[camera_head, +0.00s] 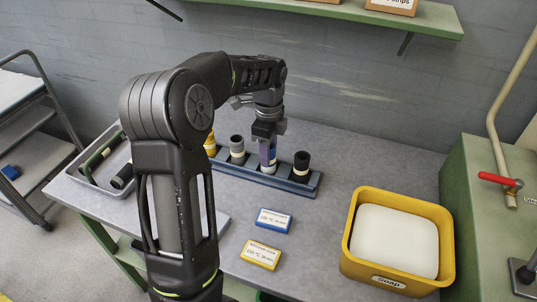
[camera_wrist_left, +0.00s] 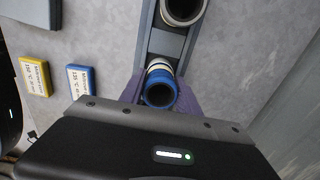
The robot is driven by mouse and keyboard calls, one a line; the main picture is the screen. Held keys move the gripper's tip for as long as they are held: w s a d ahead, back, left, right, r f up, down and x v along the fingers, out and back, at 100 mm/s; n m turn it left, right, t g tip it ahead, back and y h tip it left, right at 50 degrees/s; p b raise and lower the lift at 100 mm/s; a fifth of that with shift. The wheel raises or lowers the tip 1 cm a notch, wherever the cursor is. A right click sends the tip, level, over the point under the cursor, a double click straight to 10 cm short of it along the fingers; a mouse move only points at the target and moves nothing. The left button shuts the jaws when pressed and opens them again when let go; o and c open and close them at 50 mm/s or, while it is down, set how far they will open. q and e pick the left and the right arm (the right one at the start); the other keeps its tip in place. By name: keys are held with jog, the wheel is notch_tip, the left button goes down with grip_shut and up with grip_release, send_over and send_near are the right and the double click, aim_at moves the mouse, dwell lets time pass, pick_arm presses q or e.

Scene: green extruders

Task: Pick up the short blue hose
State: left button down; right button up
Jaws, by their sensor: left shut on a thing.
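The short blue hose (camera_head: 273,150) stands upright in the blue-grey rack (camera_head: 314,184) on the table, with a pale band below its blue top. In the left wrist view the blue hose (camera_wrist_left: 161,87) shows its open round end between my purple fingers. My left gripper (camera_head: 267,150) has come down from above and is shut on the hose. The fingers partly hide the hose in the head view. The lower end of the hose sits at the rack. My right gripper does not show.
A black hose (camera_head: 301,163) stands to the right in the rack, a grey hose (camera_head: 237,150) and a yellow one (camera_head: 210,143) to the left. Blue (camera_head: 273,221) and yellow (camera_head: 261,254) label cards lie in front. A yellow soap bin (camera_head: 396,287) stands right; a grey tray (camera_head: 83,189) lies left.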

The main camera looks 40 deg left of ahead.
pick_arm(q)
notch_tip(320, 180, up, 10)
jog(key=shift+f+b, duration=0.25)
jog(key=shift+b, duration=0.05)
jog(key=shift+d, duration=0.1)
dwell(0.5)
